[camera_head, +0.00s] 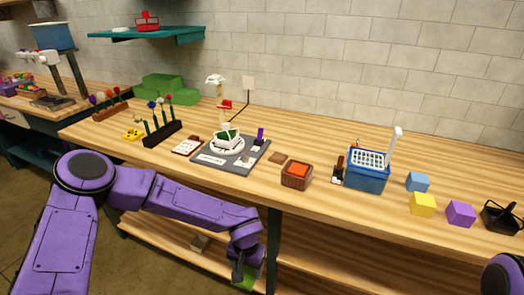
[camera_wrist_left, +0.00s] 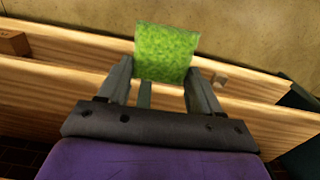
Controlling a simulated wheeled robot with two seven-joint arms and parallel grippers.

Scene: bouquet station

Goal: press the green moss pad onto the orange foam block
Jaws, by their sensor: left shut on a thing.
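The green moss pad (camera_wrist_left: 167,50) is gripped between the fingers of my left gripper (camera_wrist_left: 160,76) in the left wrist view. In the head view my left gripper (camera_head: 238,273) hangs low in front of the bench's front edge, with a bit of the green pad showing at its tip. The orange foam block (camera_head: 298,169) sits in a small brown wooden box (camera_head: 296,183) on the bench, up and to the right of the gripper, well apart from it. My right gripper is out of view; only part of the right arm shows at the lower right corner.
A grey board (camera_head: 204,163) with a white round piece lies left of the wooden box. A blue basket (camera_head: 367,181) stands to its right, then blue, yellow (camera_head: 422,205) and purple cubes. The bench's front edge lies between gripper and box. A lower shelf (camera_head: 165,232) is below.

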